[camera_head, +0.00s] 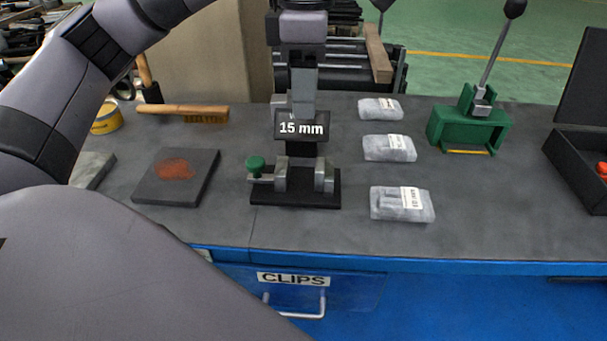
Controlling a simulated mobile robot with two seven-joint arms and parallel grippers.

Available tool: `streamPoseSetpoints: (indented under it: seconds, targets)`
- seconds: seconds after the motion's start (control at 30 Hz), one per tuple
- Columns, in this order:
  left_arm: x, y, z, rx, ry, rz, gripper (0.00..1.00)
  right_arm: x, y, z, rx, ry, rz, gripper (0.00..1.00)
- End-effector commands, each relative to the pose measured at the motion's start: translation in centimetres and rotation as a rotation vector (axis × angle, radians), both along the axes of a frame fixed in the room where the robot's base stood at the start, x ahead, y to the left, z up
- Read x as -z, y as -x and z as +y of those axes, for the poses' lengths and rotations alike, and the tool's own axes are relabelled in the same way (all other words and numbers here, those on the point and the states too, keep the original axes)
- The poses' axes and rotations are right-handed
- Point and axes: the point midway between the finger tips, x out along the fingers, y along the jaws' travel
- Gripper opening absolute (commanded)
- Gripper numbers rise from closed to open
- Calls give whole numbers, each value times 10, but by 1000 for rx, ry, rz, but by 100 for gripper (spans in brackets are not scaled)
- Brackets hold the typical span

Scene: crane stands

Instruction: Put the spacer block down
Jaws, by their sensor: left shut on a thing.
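The spacer block (302,127) is dark and bears a white "15 mm" label. My left gripper (303,108) points down from above and is shut on it. The block is upright, directly above or behind a small clamp fixture (265,198) in the picture. The fixture has a black base, metal jaws and a green knob (256,163). I cannot tell whether the block touches the fixture; the gripper's fingertips are partly hidden by the block. My right gripper is not in view.
A dark plate (149,181) with a reddish patch lies left. Three labelled plastic packets (402,204) lie right of the fixture. Farther right are a green lever tool (467,131) and an open black case (575,165). A wooden-handled brush (195,112) lies behind. Grey bench top (325,232) is clear in front.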

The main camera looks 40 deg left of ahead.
Motion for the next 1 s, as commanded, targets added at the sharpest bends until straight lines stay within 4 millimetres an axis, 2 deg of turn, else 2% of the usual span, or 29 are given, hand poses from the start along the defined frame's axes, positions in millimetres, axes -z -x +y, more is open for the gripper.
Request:
streamPoseSetpoints:
  seconds: [0.03,0.1,0.3,0.57,0.8,1.0]
  targets:
    - [16,0,1,-2,0,4,8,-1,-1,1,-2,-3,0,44]
    - [35,1,1,-2,-1,4,8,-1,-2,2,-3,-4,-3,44]
    - [80,0,0,-2,1,1,8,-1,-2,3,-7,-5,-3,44]
    - [105,0,0,-2,1,0,8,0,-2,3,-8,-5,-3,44]
    - [138,0,0,-3,0,0,8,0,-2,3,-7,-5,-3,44]
    - [141,0,0,-2,2,-3,8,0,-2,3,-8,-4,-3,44]
